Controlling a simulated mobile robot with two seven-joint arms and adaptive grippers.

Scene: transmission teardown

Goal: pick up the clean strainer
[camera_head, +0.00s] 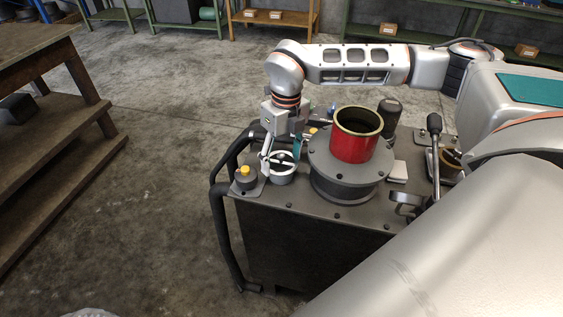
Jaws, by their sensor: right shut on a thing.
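My right gripper (281,158) reaches down at the left part of a dark cart top. It is shut on a white, round, cup-like piece with a dark inside (282,178), which looks like the clean strainer. The gripper's fingers cover part of its rim. I cannot tell whether the piece still touches the cart top. My left gripper is not in view.
The dark cart (310,207) has a black handle rail (221,215) on its left. A red cylinder (355,144) stands on a grey round housing (345,180) just right of the gripper. A yellow-capped part (245,178) sits left. A wooden bench (40,130) stands far left.

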